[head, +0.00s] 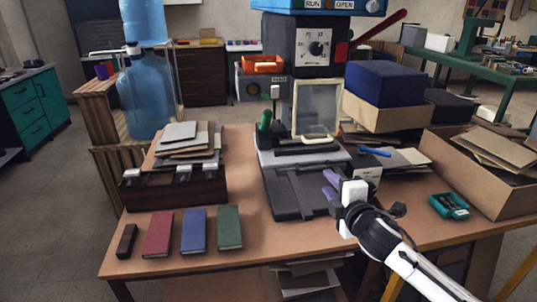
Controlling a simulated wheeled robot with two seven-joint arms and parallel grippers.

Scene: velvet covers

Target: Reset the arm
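My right gripper (328,185) reaches in from the lower right, in front of the right side of the press machine (300,190). Its two purple fingertips stand apart with nothing visible between them. My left gripper is out of view. The press has a dark flat bed, a framed clear panel (317,108), a dial box (318,45) and a red lever (380,28). A red book (158,233), a blue book (193,230) and a green book (229,227) lie in a row at the table's front left, beside a small dark block (127,240).
Boards (184,143) are stacked on a dark clamp-fronted box (175,190) at left. A cardboard box (490,190), teal case (448,206) and blue cloth-topped box (384,84) stand at right. The table's (270,240) front middle is clear.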

